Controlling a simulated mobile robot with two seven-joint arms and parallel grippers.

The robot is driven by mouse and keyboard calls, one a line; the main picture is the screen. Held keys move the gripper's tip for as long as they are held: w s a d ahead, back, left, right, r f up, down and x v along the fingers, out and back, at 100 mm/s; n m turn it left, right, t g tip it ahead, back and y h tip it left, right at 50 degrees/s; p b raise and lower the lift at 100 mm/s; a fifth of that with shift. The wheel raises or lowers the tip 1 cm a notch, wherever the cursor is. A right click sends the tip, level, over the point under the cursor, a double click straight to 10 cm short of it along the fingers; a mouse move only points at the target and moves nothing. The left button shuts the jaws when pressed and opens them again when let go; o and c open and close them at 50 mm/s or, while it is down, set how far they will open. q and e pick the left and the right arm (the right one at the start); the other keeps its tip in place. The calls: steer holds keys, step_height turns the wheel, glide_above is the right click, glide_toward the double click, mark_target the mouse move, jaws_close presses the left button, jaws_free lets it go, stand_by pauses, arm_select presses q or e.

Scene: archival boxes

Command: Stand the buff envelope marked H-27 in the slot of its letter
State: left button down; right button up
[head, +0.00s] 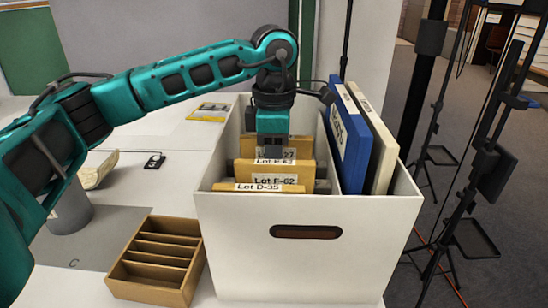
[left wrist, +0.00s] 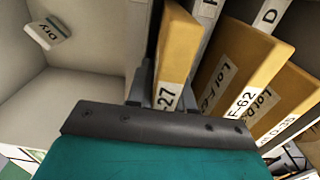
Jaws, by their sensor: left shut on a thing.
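The buff envelope ending in 27 (head: 301,146) is upright inside the white box (head: 300,272), behind the other buff envelopes. My left gripper (head: 272,150) reaches down from above and is shut on it. In the left wrist view the envelope (left wrist: 178,48) stands between the fingers (left wrist: 158,92), its label partly hidden. Beside it are a white divider tab with a partly cut-off letter (left wrist: 209,10) and one marked D (left wrist: 270,14). Whether its lower edge touches the box floor is hidden. My right gripper is not in view.
Buff envelopes marked F-62 (head: 267,171) and D-35 (head: 240,187) stand in front. A blue binder (head: 350,145) and a cream one (head: 382,150) line the box's right side. A slotted wooden tray (head: 157,260) sits left of it.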

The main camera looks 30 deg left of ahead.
arm_select(q)
steer(key=c, duration=0.9)
jaws_free()
steer(key=shift+f, duration=0.25)
steer(key=shift+c, duration=0.2)
steer(key=shift+s, duration=0.1)
step_height(320, 180, up, 13)
steer(key=shift+f+p, duration=0.1)
steer(key=shift+p, duration=1.05)
step_height(320, 180, up, 13)
steer(key=p, duration=1.2)
steer(key=shift+f, duration=0.2)
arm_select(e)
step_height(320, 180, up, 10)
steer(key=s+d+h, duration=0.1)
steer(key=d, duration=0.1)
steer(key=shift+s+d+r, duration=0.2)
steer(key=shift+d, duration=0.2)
